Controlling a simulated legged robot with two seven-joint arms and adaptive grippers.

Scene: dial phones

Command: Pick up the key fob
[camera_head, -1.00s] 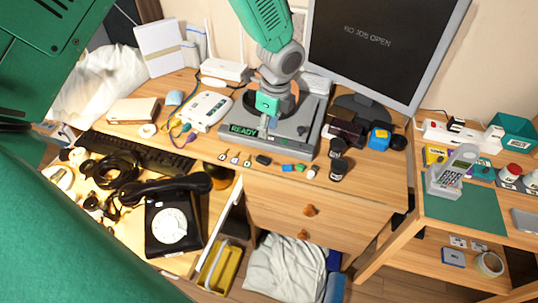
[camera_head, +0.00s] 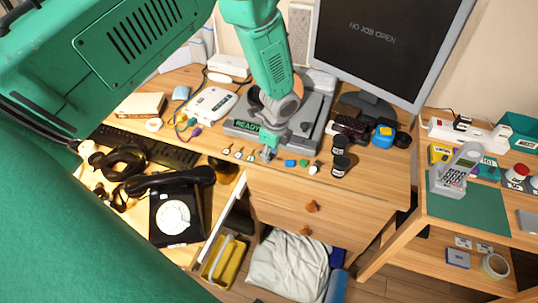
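My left gripper (camera_head: 267,154) reaches down from the top middle to the front edge of the desk. Its fingertips are at the desk top, in the row of small items, just right of several keys (camera_head: 239,153) and left of a blue piece (camera_head: 290,163). The small dark key fob showed at this place earlier; it is now largely or wholly hidden by the fingertips. The fingers are too small to tell whether they are open or shut on it. I cannot make out my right gripper.
The grey machine with the READY display (camera_head: 243,125) stands close behind the gripper.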

